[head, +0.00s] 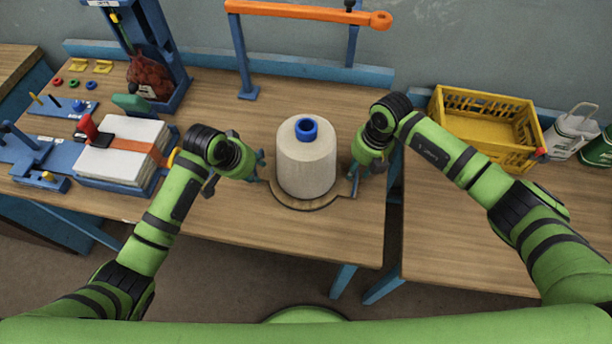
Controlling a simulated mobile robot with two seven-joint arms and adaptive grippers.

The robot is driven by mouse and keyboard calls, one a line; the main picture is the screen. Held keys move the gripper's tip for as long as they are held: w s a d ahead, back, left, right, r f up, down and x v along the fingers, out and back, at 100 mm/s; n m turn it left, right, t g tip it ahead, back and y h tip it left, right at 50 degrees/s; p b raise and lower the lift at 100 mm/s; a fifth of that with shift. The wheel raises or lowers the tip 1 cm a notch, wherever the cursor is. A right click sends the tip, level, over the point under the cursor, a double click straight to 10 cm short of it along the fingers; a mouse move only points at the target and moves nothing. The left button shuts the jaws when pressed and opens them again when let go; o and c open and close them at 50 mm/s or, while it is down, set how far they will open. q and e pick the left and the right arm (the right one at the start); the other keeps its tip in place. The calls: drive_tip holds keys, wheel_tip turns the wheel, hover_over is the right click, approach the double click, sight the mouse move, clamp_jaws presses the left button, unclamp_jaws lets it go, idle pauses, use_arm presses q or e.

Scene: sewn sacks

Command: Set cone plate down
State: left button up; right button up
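A large cream thread cone (306,165) with a blue core at its top stands upright on a thin round wooden plate (310,204). The plate is at the middle of the wooden table, near its front right part, and the cone hides most of it. I cannot tell whether the plate touches the tabletop. My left gripper (259,169) is at the plate's left side, and my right gripper (353,179) is at its right side. Both sets of fingers are small and partly hidden, so their grip on the plate's edge is unclear.
A stack of white sacks (122,152) with an orange strap lies in a blue fixture at left. A blue stand (150,50) holds a red net bag. An orange bar (300,12) spans the back. A yellow crate (485,125) is on the right table (450,230), across a gap.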

drive_tip(key=shift+a+r, duration=0.1)
drive_tip(key=shift+a, duration=0.05)
drive_tip(key=shift+r, duration=0.25)
use_arm(q)
drive_tip(key=v, duration=1.2)
use_arm(e)
wheel_tip(320, 180, up, 11)
drive_tip(key=d, duration=0.1)
drive_tip(key=shift+s+d+r, duration=0.15)
drive_tip(key=shift+s+d, duration=0.2)
drive_tip(key=shift+d, duration=0.05)
use_arm(q)
drive_tip(key=shift+f, duration=0.15)
